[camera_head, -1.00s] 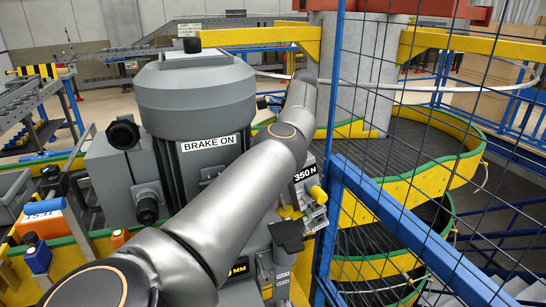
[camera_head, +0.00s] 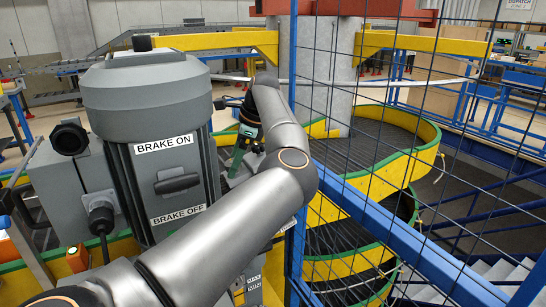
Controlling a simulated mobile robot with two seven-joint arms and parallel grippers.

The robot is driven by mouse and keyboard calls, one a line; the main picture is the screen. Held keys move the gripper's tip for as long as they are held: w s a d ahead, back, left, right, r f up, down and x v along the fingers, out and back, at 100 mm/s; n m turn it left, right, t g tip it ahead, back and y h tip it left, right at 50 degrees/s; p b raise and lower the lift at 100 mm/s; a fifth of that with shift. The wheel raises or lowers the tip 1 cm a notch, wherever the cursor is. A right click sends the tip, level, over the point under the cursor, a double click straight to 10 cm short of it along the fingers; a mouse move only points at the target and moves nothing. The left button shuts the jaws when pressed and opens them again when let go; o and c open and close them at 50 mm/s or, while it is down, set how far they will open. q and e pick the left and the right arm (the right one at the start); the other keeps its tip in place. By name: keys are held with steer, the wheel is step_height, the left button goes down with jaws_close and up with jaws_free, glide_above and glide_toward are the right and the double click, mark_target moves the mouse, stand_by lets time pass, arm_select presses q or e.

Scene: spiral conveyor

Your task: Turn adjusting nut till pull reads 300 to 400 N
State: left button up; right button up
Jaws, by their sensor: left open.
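My left arm crosses from the lower left and bends past the motor. Its wrist points down behind the motor's right side, and the left gripper (camera_head: 245,150) is there, small and partly hidden, with its jaws open. I cannot tell whether it touches anything. The grey motor unit (camera_head: 152,100) carries a BRAKE ON label (camera_head: 164,144) above a dark lever handle (camera_head: 177,184) and a BRAKE OFF label (camera_head: 178,214) below it. I cannot make out the adjusting nut. No pull reading shows; my arm covers that area. My right gripper is not in view.
A blue-framed mesh guard (camera_head: 400,130) stands close on the right. Behind it, the spiral conveyor (camera_head: 400,180) with yellow and green sides winds around a grey column (camera_head: 318,75). A yellow beam (camera_head: 215,41) runs behind the motor. An orange block (camera_head: 78,258) sits at lower left.

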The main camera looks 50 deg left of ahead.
arm_select(q)
steer(key=s+d+p+v, duration=0.1)
steer(key=v, duration=1.2)
steer(key=s+d+m+t+y+p, duration=0.1)
steer(key=s+d+m, duration=0.3)
steer(key=d, duration=0.9)
steer(key=shift+s+f+t+p, duration=0.35)
steer(key=shift+s+t+p, duration=0.25)
steer(key=shift+s+p, duration=0.25)
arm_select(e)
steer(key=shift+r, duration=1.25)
arm_select(q)
steer(key=shift+w+a, duration=0.1)
steer(key=w+a+n+g+b, duration=0.25)
steer(key=w+a, duration=0.25)
steer(key=a, duration=0.7)
steer(key=shift+n+t+h, duration=0.25)
steer(key=shift+t+h, duration=0.05)
steer(key=shift+t, duration=0.05)
steer(key=x, duration=0.4)
steer(key=a+x, duration=0.1)
steer(key=x, duration=0.7)
steer(key=shift+w+a+f+p, duration=0.1)
steer(key=shift+w+a+p, duration=0.2)
steer(key=shift+w+a, duration=0.05)
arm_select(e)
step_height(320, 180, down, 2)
arm_select(q)
steer(key=shift+c, duration=0.4)
